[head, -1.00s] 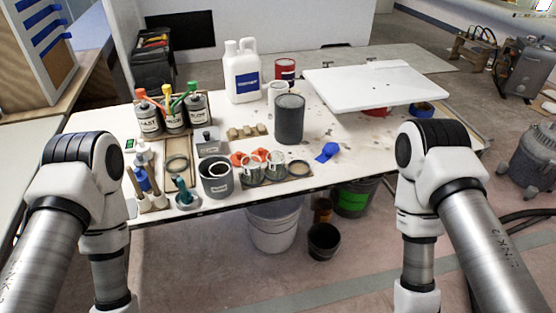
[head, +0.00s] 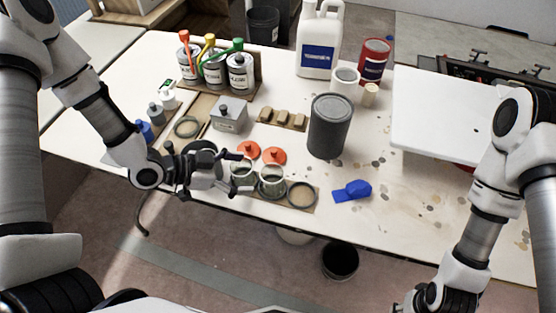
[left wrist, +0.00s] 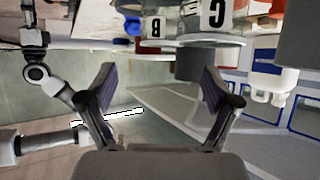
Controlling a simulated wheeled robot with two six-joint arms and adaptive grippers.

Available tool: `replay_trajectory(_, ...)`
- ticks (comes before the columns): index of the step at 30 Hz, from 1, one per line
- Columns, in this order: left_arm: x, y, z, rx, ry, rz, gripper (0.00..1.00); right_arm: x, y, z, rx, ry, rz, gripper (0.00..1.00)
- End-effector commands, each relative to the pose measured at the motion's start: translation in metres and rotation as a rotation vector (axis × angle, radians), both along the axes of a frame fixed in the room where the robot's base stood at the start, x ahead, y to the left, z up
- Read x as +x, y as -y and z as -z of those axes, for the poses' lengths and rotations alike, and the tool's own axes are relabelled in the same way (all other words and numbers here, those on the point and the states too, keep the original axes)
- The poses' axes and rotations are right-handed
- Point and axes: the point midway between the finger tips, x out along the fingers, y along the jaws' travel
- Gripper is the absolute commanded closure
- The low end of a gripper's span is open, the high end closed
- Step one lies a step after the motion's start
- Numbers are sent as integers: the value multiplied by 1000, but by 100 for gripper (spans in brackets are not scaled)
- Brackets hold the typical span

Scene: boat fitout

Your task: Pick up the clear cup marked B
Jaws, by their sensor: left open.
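Two clear cups stand side by side on a small board near the table's front edge. The one marked B looks to be the right-hand clear cup (head: 271,181); its letter shows upside down in the left wrist view (left wrist: 153,27). The clear cup marked C (head: 243,176) is nearer my left gripper and larger in the left wrist view (left wrist: 215,14). My left gripper (head: 230,172) is open and empty, just left of cup C and apart from cup B. My right gripper (head: 428,298) is low at the bottom edge, partly cut off; its jaws are unclear.
An empty ring (head: 302,194) lies right of the cups, with orange lids (head: 273,156) behind. A dark grey can (head: 329,127) and a blue item (head: 353,190) stand nearby. Bottles with coloured spouts (head: 214,68) and a white jug (head: 319,42) are farther back.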

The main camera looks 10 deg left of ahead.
Motion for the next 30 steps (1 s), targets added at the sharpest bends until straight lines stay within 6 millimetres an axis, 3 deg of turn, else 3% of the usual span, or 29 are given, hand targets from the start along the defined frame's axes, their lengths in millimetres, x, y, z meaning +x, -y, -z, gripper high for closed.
replay_trajectory(11,14,26,17,4,-5,4,11,0,0,2,0,-1,1,60)
replay_trajectory(18,30,55,35,4,-6,4,11,0,0,-3,0,0,1,60)
replay_trajectory(26,34,60,38,1,-6,-1,11,0,0,-3,0,0,1,60)
replay_trajectory(29,34,60,38,1,-6,-1,39,0,0,-3,0,0,1,60)
replay_trajectory(30,34,60,38,1,-6,-1,54,0,0,-3,0,0,1,60)
